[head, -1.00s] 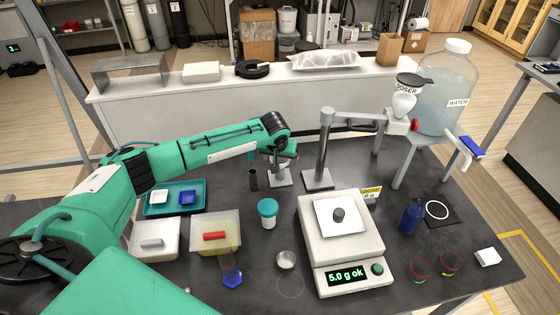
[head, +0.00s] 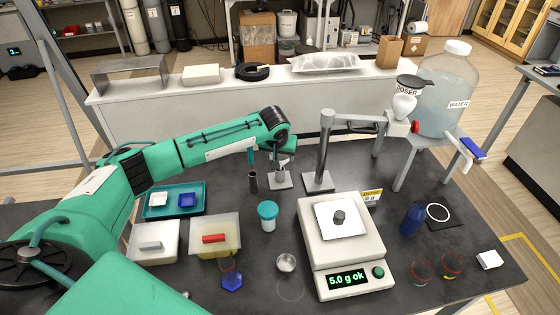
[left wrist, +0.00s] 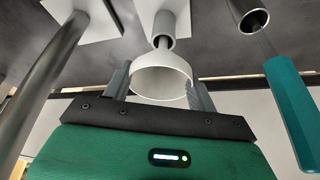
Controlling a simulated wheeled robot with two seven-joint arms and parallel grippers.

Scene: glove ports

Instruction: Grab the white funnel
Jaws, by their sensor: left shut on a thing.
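The white funnel (left wrist: 163,66) shows in the left wrist view, its wide ring between the two grey fingers of my left gripper (left wrist: 160,80). The gripper is shut on it. The funnel's narrow end points at a short grey tube (left wrist: 164,22) on a pale plate; I cannot tell whether the stem is inside it. In the head view my left gripper (head: 284,160) is over the small stand (head: 280,181), and the funnel is mostly hidden there. My right gripper is not in view.
A tall grey post (head: 322,150) stands close right of the gripper. A dark tube (head: 253,182) with a teal-handled tool stands close left. A teal-lidded jar (head: 268,215) and a scale (head: 343,250) are nearer the front. A teal tray (head: 160,212) lies left.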

